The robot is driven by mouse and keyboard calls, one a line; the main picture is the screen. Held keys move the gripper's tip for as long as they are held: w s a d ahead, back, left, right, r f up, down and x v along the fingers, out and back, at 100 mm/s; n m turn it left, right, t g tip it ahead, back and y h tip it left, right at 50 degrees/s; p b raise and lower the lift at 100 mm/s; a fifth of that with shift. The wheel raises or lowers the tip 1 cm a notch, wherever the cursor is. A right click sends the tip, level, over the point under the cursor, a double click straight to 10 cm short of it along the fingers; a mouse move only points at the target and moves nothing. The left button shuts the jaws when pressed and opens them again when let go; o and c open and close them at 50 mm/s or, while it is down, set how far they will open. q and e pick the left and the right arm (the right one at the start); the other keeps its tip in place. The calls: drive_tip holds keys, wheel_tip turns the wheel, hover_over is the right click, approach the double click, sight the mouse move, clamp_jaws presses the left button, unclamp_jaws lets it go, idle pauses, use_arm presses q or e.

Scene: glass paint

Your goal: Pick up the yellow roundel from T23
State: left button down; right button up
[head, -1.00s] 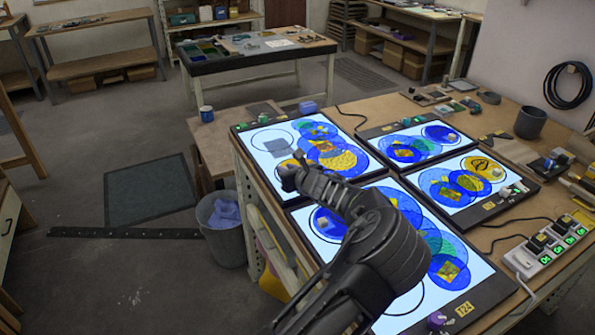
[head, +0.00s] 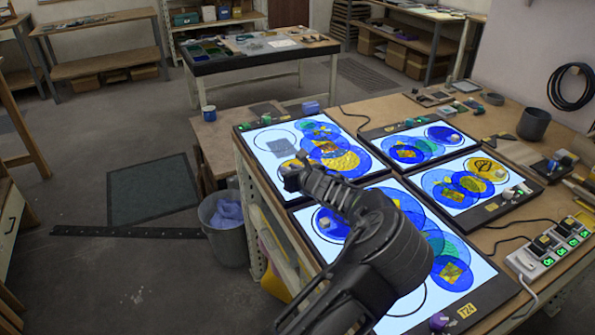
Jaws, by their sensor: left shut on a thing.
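My left gripper (head: 290,171) reaches over the lower left corner of the far-left light panel (head: 262,150). My right gripper is not in view.
The near panel marked T24 (head: 397,309) lies under my left arm. Two more lit panels (head: 434,122) (head: 452,204) lie to the right. A power strip (head: 548,246) and a dark cup (head: 533,124) stand on the right. A bin (head: 224,240) stands on the floor left of the bench.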

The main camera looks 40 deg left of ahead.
use_arm(q)
drive_tip(key=shift+r, duration=0.15)
wheel_tip(320, 180, up, 10)
drive_tip(key=p, duration=0.1)
idle(0.5)
